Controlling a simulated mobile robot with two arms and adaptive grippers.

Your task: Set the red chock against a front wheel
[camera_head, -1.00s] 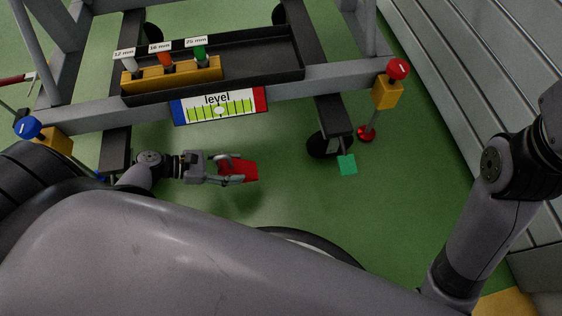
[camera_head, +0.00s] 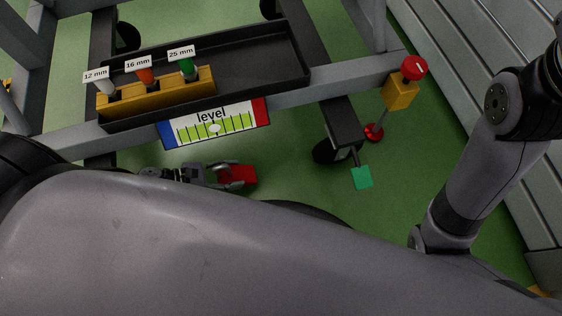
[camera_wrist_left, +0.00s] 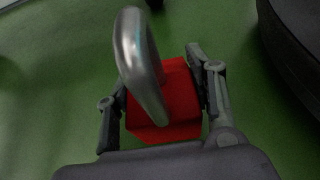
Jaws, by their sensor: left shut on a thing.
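My left gripper (camera_head: 232,176) is shut on the red chock (camera_head: 246,175). In the left wrist view the red chock (camera_wrist_left: 182,95) sits between the two fingers (camera_wrist_left: 160,105), with a metal loop handle (camera_wrist_left: 138,60) rising from it. In the head view the gripper is in front of the cart's near beam, to the left of a front wheel (camera_head: 325,152). The chock and that wheel are apart. A green pedal (camera_head: 362,177) sticks out beside the wheel. The other front wheel is hidden. My right gripper does not show.
The cart carries a black tray (camera_head: 255,45) with a yellow holder (camera_head: 160,92) of labelled pins, and a level gauge (camera_head: 214,126) on its beam. A red-knobbed jack (camera_head: 402,88) stands at its right corner. Green floor (camera_head: 300,185) lies open between chock and wheel.

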